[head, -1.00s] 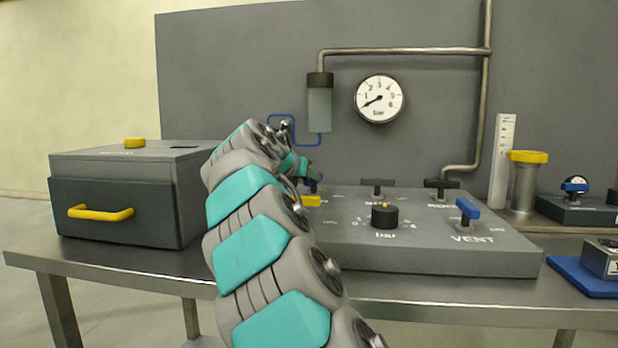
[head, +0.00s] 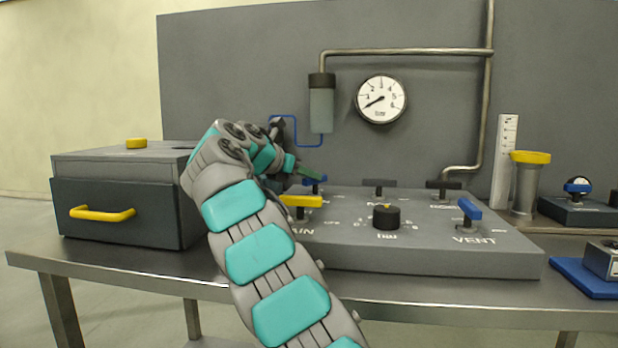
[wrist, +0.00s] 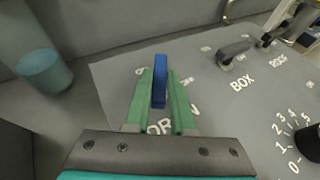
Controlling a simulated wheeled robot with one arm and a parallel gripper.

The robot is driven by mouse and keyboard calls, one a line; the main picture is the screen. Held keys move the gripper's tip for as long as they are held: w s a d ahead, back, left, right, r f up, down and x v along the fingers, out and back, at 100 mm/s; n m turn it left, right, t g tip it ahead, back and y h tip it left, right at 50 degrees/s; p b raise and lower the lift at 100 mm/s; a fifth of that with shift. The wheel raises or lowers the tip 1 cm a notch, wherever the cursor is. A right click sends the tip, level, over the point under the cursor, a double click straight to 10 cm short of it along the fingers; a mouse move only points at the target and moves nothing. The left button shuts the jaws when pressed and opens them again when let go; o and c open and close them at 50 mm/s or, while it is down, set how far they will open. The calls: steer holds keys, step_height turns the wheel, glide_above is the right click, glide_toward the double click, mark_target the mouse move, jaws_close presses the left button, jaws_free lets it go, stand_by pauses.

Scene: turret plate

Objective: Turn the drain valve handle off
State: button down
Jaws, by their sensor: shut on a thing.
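The yellow handle (head: 302,201) stands at the front left of the grey valve panel (head: 420,258). The letters "AIN" show below it, with the rest of the word behind my arm. A blue handle (head: 316,181) stands behind it at the panel's back left. My gripper (head: 312,172) is at this blue handle, not at the yellow one. In the wrist view my gripper (wrist: 160,85) has its green fingers on either side of the blue handle (wrist: 159,80), shut on it. The lettering under the fingers is partly hidden.
Black handles (head: 380,187) stand along the panel's back, with a black knob (head: 386,217) in the middle and a blue VENT handle (head: 470,210) at right. A grey drawer box (head: 190,200) is at left. A gauge (head: 381,99) hangs on the back wall.

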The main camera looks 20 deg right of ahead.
steer(key=shift+w+a+r+m+g, duration=0.1)
steer(key=shift+w+a+m+g, duration=0.1)
steer(key=shift+a+m+g, duration=0.15)
steer(key=shift+d+f+g+h, duration=0.1)
steer(key=shift+f+g+h, duration=0.25)
steer(key=shift+f, duration=0.15)
steer(key=c, duration=0.8)
jaws_free()
steer(key=shift+m, duration=0.25)
steer(key=shift+o, duration=0.2)
steer(key=shift+s+r, duration=0.1)
